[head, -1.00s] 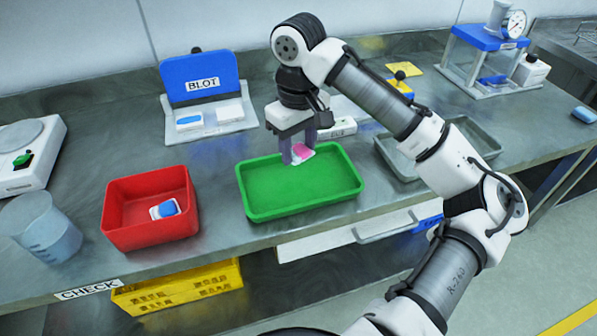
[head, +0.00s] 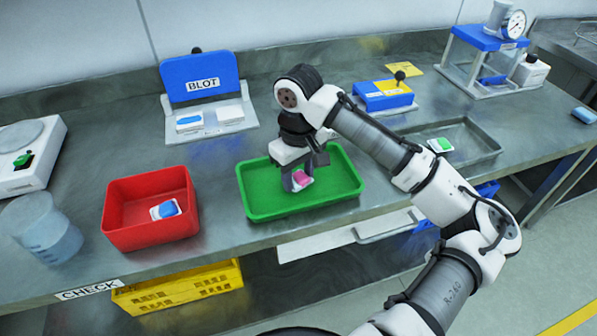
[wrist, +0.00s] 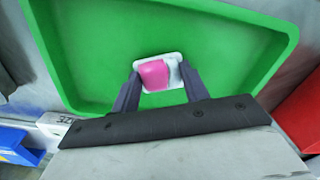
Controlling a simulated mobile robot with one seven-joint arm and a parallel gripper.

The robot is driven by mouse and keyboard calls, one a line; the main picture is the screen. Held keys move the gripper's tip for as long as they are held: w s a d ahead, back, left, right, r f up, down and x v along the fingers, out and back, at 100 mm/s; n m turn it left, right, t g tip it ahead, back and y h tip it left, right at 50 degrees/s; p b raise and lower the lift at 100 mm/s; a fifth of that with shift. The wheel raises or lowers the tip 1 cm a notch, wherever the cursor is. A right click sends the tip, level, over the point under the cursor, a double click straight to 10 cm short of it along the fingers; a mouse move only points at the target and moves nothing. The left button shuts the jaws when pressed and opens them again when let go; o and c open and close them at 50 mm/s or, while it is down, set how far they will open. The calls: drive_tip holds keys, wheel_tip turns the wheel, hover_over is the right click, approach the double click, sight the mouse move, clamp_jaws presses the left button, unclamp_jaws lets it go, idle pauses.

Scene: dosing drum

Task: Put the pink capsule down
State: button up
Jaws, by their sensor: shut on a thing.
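The pink capsule (head: 299,175) is pink with a pale white part around it. It is between the fingers of my gripper (head: 297,184), which is shut on it. In the wrist view the pink capsule (wrist: 153,73) lies between the two dark fingertips (wrist: 158,85), over the floor of the green tray (wrist: 100,60). In the head view my gripper points down inside the green tray (head: 265,205). I cannot tell whether the capsule touches the tray floor. The rest of the tray looks empty.
A red bin (head: 150,240) with a blue-and-white item stands to the left. A grey tray (head: 480,145) with a green-and-white item lies to the right. The blue BLOT stand (head: 200,78) is behind. A beaker (head: 42,230) stands far left.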

sight(298, 177)
drive_tip(key=o, duration=1)
wheel_tip(298, 177, up, 12)
drive_tip(key=shift+r, duration=0.15)
